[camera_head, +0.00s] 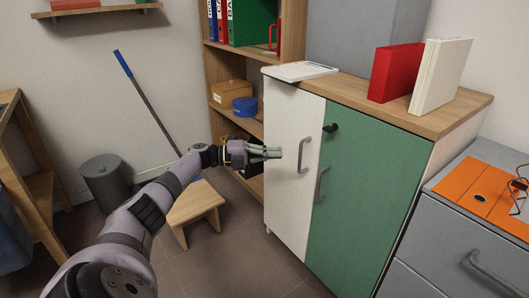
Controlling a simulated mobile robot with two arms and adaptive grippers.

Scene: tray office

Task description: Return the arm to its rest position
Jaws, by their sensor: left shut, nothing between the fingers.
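My left arm comes in from the lower left and reaches toward the cabinet. My left gripper (273,152) is shut and empty, in front of the white cabinet door (284,205), to the left of its grey handle (304,155). I cannot tell whether the fingertips touch the door. The green cabinet door (361,205) beside it looks closed, with a handle and a black lock. My right gripper is not in view.
A wooden stool (195,207) stands on the floor under my forearm. A grey bin (104,181) and a blue-handled pole (146,100) are by the wall. An open bookshelf (292,35) stands behind the gripper. A grey drawer unit (443,245) is at the right.

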